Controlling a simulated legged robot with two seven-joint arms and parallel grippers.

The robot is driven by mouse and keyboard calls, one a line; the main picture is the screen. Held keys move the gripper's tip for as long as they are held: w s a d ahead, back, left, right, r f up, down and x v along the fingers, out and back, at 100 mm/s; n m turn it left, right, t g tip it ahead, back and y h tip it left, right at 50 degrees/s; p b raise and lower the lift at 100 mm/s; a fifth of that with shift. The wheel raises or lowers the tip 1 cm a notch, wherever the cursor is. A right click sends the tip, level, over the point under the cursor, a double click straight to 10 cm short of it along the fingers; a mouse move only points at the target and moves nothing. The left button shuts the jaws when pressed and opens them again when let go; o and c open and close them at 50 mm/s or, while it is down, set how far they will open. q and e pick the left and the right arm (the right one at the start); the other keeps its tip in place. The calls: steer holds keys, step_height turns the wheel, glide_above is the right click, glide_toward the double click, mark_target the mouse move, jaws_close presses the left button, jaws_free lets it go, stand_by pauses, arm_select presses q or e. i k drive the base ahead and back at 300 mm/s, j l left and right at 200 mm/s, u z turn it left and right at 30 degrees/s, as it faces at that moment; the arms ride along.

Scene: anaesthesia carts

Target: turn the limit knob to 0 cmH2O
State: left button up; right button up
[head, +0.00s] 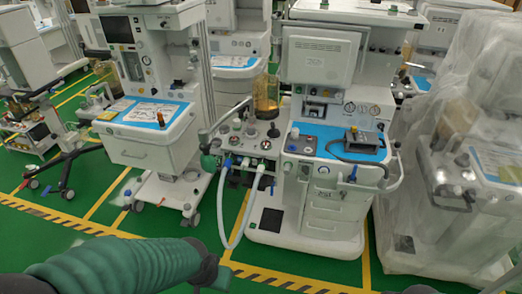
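The central anaesthesia cart (325,185) stands ahead, with a breathing-circuit block (245,143) on its left side. Several small knobs and ports sit on this block, including a dark knob (274,131). I cannot tell which is the limit knob, and no cmH2O scale or setting is readable. My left arm comes in from the lower left in a ribbed green sleeve. Its dark end, at my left gripper (211,272), is low in the foreground, apart from the cart. Its fingers cannot be made out. My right gripper is not clearly visible.
White hoses (240,205) loop down in front of the block. A green bulb (208,163) hangs at its left. Another cart (150,125) stands left, and a plastic-covered cart (450,190) stands right. Green floor with yellow tape lies between.

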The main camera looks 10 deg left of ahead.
mark_target(251, 128)
steer(key=i+j+u, duration=0.1)
steer(key=i+j, duration=0.25)
steer(key=i, duration=0.15)
steer(key=i+j+u, duration=0.15)
steer(key=i+j, duration=0.15)
steer(key=i, duration=0.2)
steer(key=i+j+u, duration=0.1)
steer(key=i, duration=0.4)
steer(key=j, duration=0.1)
